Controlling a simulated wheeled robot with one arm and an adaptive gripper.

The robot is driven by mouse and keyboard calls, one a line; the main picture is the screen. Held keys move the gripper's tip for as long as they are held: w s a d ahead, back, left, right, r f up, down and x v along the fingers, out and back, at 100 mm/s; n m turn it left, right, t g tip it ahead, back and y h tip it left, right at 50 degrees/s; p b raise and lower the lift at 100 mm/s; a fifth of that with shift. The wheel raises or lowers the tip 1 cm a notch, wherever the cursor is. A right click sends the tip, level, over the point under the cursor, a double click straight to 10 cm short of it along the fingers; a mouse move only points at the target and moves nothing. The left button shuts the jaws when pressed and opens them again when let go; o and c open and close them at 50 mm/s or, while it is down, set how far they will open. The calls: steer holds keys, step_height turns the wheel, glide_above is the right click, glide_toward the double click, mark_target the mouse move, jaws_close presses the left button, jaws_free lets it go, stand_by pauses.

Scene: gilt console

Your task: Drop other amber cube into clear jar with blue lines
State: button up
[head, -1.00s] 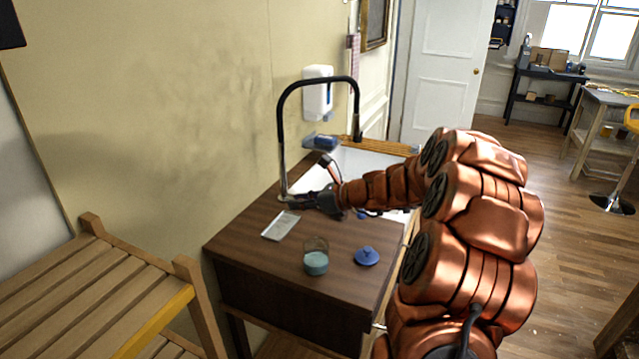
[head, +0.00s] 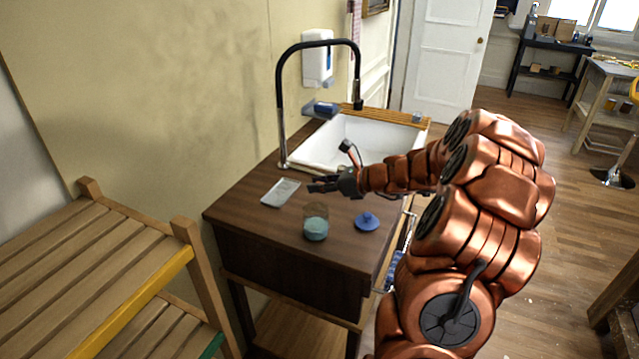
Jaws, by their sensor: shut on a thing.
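The clear jar (head: 316,210) stands upright on the dark wooden counter, with blue-green in its lower part. Its fine lines and any contents cannot be made out. My gripper (head: 318,185) points left above the counter, just behind the jar as seen from the head, and apart from it. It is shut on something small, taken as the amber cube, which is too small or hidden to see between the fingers. No other amber cube shows on the counter.
A blue knobbed lid (head: 367,222) lies right of the jar. A pale packet or cloth (head: 281,192) lies to its left. Behind are the white sink (head: 365,138) and tall black faucet (head: 282,110). A slatted wooden rack (head: 90,270) stands at left.

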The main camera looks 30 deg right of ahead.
steer(key=shift+f, duration=0.2)
steer(key=o, duration=0.9)
steer(key=v, duration=1.2)
steer(key=shift+s, duration=0.1)
